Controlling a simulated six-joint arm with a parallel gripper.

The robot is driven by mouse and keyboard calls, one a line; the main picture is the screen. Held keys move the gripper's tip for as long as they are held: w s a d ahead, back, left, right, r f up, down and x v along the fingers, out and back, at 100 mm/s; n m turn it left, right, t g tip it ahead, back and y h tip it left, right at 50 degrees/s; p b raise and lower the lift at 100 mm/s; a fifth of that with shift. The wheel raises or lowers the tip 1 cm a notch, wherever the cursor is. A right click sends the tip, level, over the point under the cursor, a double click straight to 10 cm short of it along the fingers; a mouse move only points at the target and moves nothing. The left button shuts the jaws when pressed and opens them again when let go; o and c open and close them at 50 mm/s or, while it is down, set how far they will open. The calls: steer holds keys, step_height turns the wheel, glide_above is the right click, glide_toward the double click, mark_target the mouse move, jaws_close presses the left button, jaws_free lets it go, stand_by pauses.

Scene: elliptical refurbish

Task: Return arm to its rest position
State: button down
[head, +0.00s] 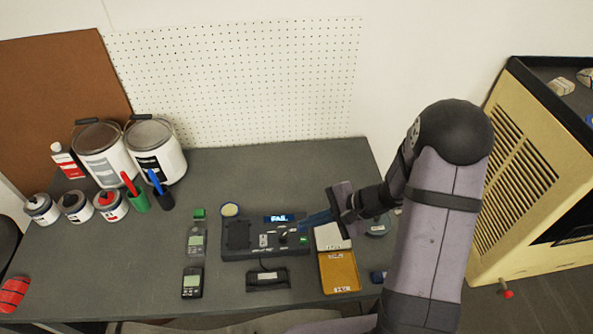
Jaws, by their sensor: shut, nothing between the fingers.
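My gripper (316,218) is over the right side of the dark test device (240,253) on the grey table. Its fingers look closed, with nothing seen between them. My arm (435,230) comes in from the lower right and covers the right end of the table. The device's small screen reads what looks like "FAIL" (279,218). Whether the fingers touch the device cannot be told.
Two handheld meters (192,282) lie left of the device, and a dark cradle (267,279) lies in front. An orange tray (340,271) and a white tray (330,237) lie right. Paint cans (155,150) stand back left. A yellow cabinet (520,160) stands right.

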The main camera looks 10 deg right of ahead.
steer(key=s+d+f+n+g+h, duration=0.1)
steer(key=s+d+n+g+h, duration=0.15)
steer(key=s, duration=0.55)
steer(key=s+d+f+n+g+h, duration=0.2)
steer(key=s+d+g, duration=0.15)
steer(key=s, duration=0.55)
steer(key=s+d+r+n+h, duration=0.2)
steer(key=d+r+n+h, duration=0.15)
steer(key=r+n, duration=0.2)
steer(key=w+a+r+n+t, duration=0.2)
steer(key=w+a+r+t, duration=0.1)
steer(key=w+r, duration=0.1)
steer(key=shift+a+r+n+h, duration=0.15)
steer(key=shift+r+n+h, duration=0.15)
steer(key=shift+r+h, duration=0.15)
